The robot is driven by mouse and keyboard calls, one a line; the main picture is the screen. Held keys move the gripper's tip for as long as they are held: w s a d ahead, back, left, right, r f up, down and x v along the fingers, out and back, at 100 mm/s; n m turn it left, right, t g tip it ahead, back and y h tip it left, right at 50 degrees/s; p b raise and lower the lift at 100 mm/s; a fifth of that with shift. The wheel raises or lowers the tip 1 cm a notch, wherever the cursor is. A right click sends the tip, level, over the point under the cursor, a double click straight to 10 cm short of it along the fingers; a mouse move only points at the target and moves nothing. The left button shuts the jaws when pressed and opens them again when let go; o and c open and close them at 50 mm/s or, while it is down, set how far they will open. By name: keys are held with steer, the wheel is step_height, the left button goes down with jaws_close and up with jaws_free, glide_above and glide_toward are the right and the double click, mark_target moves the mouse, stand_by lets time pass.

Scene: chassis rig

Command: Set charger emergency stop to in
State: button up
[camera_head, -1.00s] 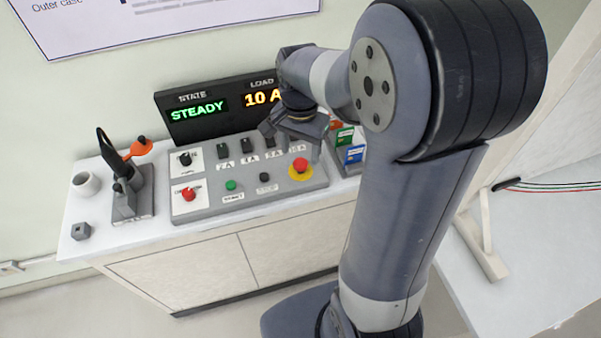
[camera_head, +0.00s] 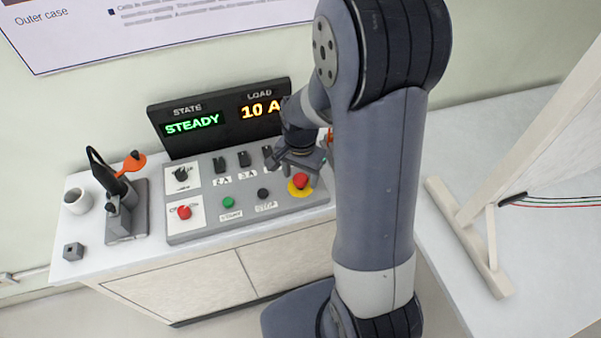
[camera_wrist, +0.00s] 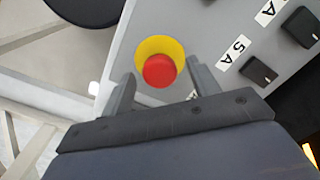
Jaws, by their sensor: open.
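The emergency stop is a red mushroom button (camera_head: 300,181) on a yellow ring, at the right end of the grey control panel (camera_head: 200,232). In the wrist view the red button (camera_wrist: 159,71) lies between and just beyond the fingertips of my gripper (camera_wrist: 158,82). My gripper (camera_head: 296,168) is open and empty, just above and behind the button in the head view. I cannot tell whether it touches the button. A second red button (camera_head: 184,212) sits on a white plate at the panel's left.
Behind the panel a display (camera_head: 220,118) reads STEADY and 10 A. Black switches (camera_wrist: 258,71) stand close to my gripper. A holder with a black tool (camera_head: 124,215) and a white cup (camera_head: 76,201) stand at left. A wooden frame (camera_head: 470,220) stands at right.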

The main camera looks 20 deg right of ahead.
mark_target(300, 178)
steer(key=shift+c, duration=0.6)
jaws_close()
steer(key=shift+f+b, duration=0.65)
steer(key=shift+b, duration=0.05)
steer(key=shift+s, duration=0.1)
steer(key=shift+o, duration=0.6)
jaws_free()
steer(key=shift+r, duration=0.1)
step_height(300, 178, up, 11)
steer(key=shift+f, duration=0.25)
